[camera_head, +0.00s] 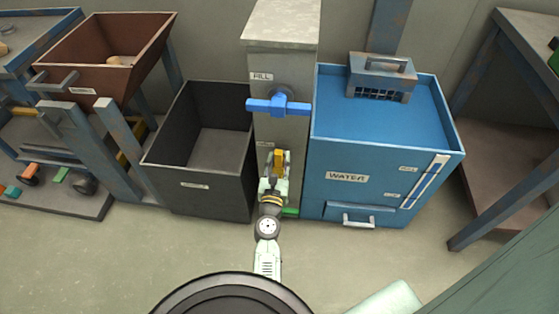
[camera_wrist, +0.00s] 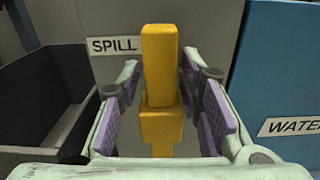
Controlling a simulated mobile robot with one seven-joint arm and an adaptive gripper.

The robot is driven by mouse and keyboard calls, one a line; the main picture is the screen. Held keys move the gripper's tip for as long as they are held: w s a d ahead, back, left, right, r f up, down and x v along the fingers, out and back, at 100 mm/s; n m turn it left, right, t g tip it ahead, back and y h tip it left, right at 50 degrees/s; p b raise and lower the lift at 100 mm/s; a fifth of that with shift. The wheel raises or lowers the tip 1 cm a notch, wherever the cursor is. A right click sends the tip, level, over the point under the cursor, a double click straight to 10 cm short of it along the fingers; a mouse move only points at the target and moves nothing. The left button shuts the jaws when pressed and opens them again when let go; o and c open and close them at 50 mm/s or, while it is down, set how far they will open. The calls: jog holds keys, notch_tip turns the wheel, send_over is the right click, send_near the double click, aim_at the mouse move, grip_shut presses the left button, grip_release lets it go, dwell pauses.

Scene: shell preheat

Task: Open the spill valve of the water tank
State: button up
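The spill valve's yellow handle (camera_head: 279,159) is on the front of the grey pillar, under the blue fill valve. In the wrist view the handle (camera_wrist: 163,75) stands upright beside the "SPILL" label (camera_wrist: 114,45). My gripper (camera_head: 274,172) is at the handle. In the wrist view my gripper (camera_wrist: 164,105) is open, with purple-padded fingers on the left and right of the handle and a visible gap on each side. The blue water tank (camera_head: 330,190) stands right of the pillar, its label reading "WATER". The handle's mounting is partly hidden by my gripper.
The blue fill valve (camera_head: 278,104) juts out above my gripper. An open dark bin (camera_head: 195,196) stands left of the pillar (camera_head: 283,60). A brown hopper (camera_head: 105,60) is at the far left, a metal table (camera_head: 515,110) at the right. The front floor is clear.

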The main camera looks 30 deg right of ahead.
jog(key=shift+o, duration=1.2)
jog(key=shift+w+a+f, duration=0.15)
jog(key=shift+a, duration=0.1)
jog(key=shift+d, duration=0.25)
jog(key=shift+r, duration=0.25)
jog(key=shift+r, duration=0.4)
jog(key=shift+a+r, duration=0.1)
jog(key=shift+r, duration=4.35)
